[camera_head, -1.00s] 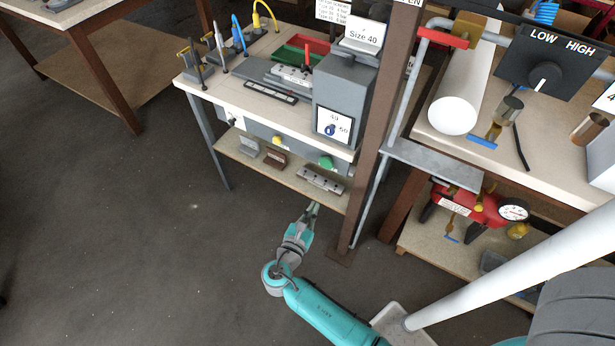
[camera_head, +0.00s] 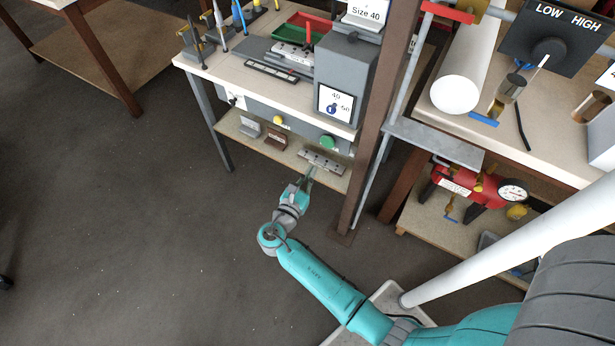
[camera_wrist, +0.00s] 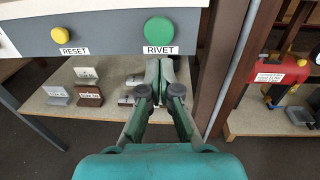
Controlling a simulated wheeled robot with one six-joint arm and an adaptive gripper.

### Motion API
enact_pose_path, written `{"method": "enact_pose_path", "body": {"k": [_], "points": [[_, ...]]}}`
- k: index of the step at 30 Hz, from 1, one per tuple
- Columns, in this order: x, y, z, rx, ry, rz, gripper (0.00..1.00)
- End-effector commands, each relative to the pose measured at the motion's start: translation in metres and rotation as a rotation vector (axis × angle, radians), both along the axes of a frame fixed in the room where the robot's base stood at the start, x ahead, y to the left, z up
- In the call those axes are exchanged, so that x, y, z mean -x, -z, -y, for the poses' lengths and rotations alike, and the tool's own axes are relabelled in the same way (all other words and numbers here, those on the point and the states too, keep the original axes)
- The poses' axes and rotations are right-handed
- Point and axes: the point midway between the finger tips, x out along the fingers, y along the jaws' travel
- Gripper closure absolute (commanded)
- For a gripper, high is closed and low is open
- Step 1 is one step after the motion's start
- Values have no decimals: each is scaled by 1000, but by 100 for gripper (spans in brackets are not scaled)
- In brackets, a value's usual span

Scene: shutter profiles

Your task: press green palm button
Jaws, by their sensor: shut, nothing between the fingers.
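The green palm button (camera_head: 327,142) sits on the grey front panel under the bench top. In the wrist view the green button (camera_wrist: 159,31) shows with a label reading RIVET below it. My gripper (camera_head: 311,170) is in front of the bench, below the button in the head view. In the wrist view my gripper's fingertips (camera_wrist: 159,66) are together and empty, just under the RIVET label. I cannot tell the exact gap to the panel, and no contact with the button shows.
A yellow button (camera_wrist: 60,34) labelled RESET is left of the green one. The lower shelf (camera_wrist: 45,104) holds small blocks and a metal plate. A brown post (camera_head: 372,130) stands close on the right. The floor (camera_head: 130,240) to the left is clear.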

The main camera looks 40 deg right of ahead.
Motion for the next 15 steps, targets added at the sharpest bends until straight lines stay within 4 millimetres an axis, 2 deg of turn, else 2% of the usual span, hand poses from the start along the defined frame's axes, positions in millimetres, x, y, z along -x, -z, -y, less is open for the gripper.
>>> {"method": "enact_pose_path", "body": {"k": [1,9,15], "points": [[-3,0,10,0,5,0,100],[-24,1,54,0,3,0,100],[-35,1,79,0,1,-1,100]]}}
